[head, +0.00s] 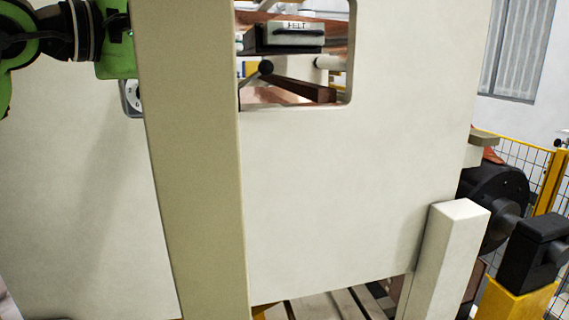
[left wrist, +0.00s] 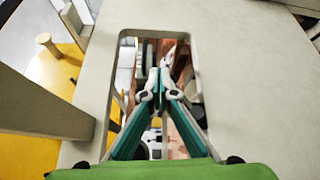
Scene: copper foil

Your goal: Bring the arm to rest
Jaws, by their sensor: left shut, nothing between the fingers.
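My left arm (head: 65,38), green and black, comes in at the top left of the head view and runs behind a beige post, which hides its far end. My left gripper (left wrist: 160,77) shows in the left wrist view, with teal fingers and pale grey tips drawn together and nothing held. Its fingers point towards a rounded rectangular opening (head: 346,94) in a cream panel. I cannot tell whether the tips are inside the opening. My right gripper is in neither view.
The beige post (head: 195,180) stands before the cream panel (head: 330,170). Black machinery (head: 495,205) and a yellow fence (head: 548,185) are at right.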

